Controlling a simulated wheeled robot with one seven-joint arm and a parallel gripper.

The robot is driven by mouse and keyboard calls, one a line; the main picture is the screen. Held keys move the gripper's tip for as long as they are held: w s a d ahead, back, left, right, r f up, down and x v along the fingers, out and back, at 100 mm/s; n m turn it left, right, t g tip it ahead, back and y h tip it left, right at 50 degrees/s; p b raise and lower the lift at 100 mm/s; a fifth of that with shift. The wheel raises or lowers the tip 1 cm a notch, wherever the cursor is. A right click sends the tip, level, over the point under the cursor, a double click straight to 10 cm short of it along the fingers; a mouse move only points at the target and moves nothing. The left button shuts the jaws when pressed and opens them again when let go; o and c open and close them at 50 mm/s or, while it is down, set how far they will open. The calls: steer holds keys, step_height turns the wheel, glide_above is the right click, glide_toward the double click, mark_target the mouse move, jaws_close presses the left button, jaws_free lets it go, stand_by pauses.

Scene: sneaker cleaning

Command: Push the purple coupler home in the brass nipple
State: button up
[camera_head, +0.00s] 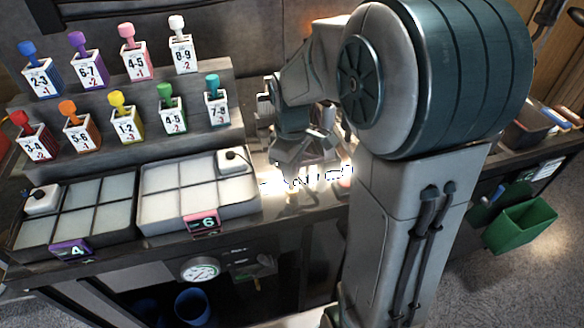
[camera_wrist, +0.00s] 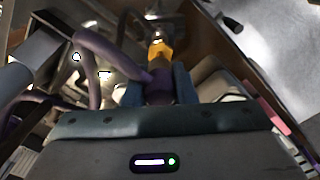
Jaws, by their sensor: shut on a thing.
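In the wrist view my gripper (camera_wrist: 158,84) is shut on the purple coupler (camera_wrist: 158,92), with a blue-grey finger on each side. A purple hose (camera_wrist: 98,46) curves away to the left from the coupler. The brass nipple (camera_wrist: 159,52) is straight ahead of the coupler, roughly in line with it. The two look close or touching, but I cannot tell how deep the coupler sits. In the head view my gripper (camera_head: 302,158) is low over the bench behind my arm; glare there hides the coupler and nipple.
Two divided trays (camera_head: 137,222) lie left of my gripper on the bench. A stepped rack (camera_head: 225,128) behind them holds several numbered bottles with coloured caps. A pressure gauge (camera_head: 200,269) is on the bench front. A green bin (camera_head: 521,226) is at right.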

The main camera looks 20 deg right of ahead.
steer(key=shift+f+b, duration=1.3)
steer(key=shift+f, duration=0.5)
steer(key=o, duration=1)
steer(key=shift+r, duration=0.1)
step_height(320, 180, up, 14)
steer(key=shift+f, duration=0.1)
steer(key=s+f+m+t, duration=0.1)
steer(key=s+f+m, duration=0.1)
steer(key=s+m, duration=0.1)
steer(key=s+f+m+t, duration=0.1)
steer(key=s+f+m, duration=0.1)
steer(key=s, duration=0.4)
steer(key=s+f+m+t, duration=0.1)
steer(key=s+f+m, duration=0.1)
steer(key=s+m, duration=0.2)
steer(key=shift+s+f, duration=0.35)
steer(key=shift+s, duration=0.3)
